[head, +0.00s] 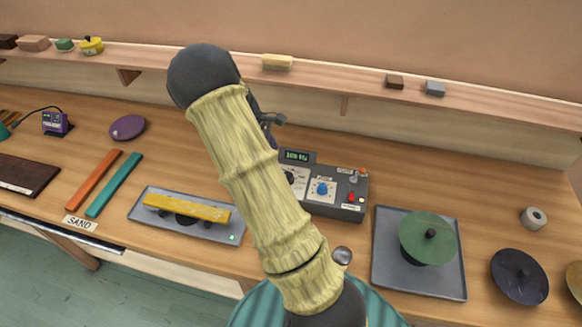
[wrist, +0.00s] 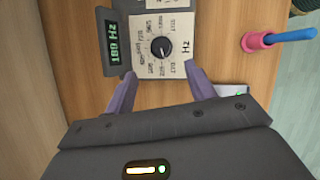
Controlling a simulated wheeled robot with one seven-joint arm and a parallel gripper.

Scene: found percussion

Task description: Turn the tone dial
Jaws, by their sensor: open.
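The tone dial (wrist: 161,48) is a round black knob on a pale scale plate marked Hz in the wrist view. It sits on a dark control box, whose green display (wrist: 113,43) appears to read 189 Hz. In the head view the dial (head: 290,178) shows at the right edge of my arm, which hides the left of the box (head: 340,213). My gripper (wrist: 160,73) is open and empty. Its two purple fingers stand apart, either side of the dial's line in the picture, and the dial shows beyond their tips. Their exact height above the box is unclear.
A blue knob (head: 322,188) and red switches share the box. A grey tray with a yellow bar (head: 187,208) lies left, and a tray with a green disc (head: 428,238) lies right. A pink holder with a blue rod (wrist: 258,41) is near the dial in the wrist view.

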